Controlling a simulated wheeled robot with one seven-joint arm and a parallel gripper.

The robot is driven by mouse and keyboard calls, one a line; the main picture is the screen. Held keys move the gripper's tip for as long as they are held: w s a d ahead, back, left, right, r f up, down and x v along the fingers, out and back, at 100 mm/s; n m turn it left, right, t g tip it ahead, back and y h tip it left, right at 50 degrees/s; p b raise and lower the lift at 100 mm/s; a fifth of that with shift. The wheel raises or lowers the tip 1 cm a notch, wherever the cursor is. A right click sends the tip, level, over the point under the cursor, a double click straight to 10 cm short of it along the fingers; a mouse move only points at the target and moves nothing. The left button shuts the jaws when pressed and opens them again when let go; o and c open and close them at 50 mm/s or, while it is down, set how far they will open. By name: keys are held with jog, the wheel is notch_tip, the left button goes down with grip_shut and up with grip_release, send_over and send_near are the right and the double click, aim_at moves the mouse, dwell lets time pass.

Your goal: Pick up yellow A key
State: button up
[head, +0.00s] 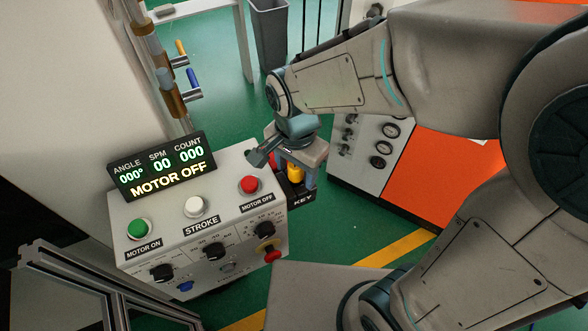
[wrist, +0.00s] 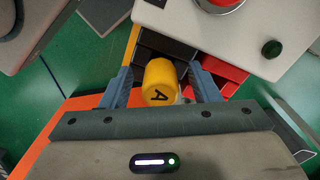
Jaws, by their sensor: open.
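The yellow A key (wrist: 160,82) shows in the wrist view as a yellow cylinder with a black letter A. It stands at a dark key holder (wrist: 165,45) on the side of the control panel. My gripper (wrist: 162,88) is open, with one finger on each side of the key; I cannot tell whether either finger touches it. In the head view the key (head: 295,173) shows as a small yellow patch between the fingers of my gripper (head: 297,175), above the holder marked KEY. Most of the key is hidden there by the gripper.
The control panel (head: 180,226) with buttons and knobs stands directly left of my gripper. Red parts (wrist: 222,75) sit beside the key in the holder. An orange and white cabinet (head: 440,165) stands to the right. Green floor lies between them.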

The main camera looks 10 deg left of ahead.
jog(key=shift+f, duration=0.35)
jog(key=c, duration=1.1)
jog(key=shift+r, duration=0.1)
notch_tip(320, 180, up, 4)
jog(key=shift+f, duration=0.1)
jog(key=w+d+r+p, duration=0.3)
jog(key=w+d+r, duration=0.3)
jog(key=d+r, duration=0.4)
notch_tip(320, 180, up, 3)
jog(key=shift+f, duration=0.2)
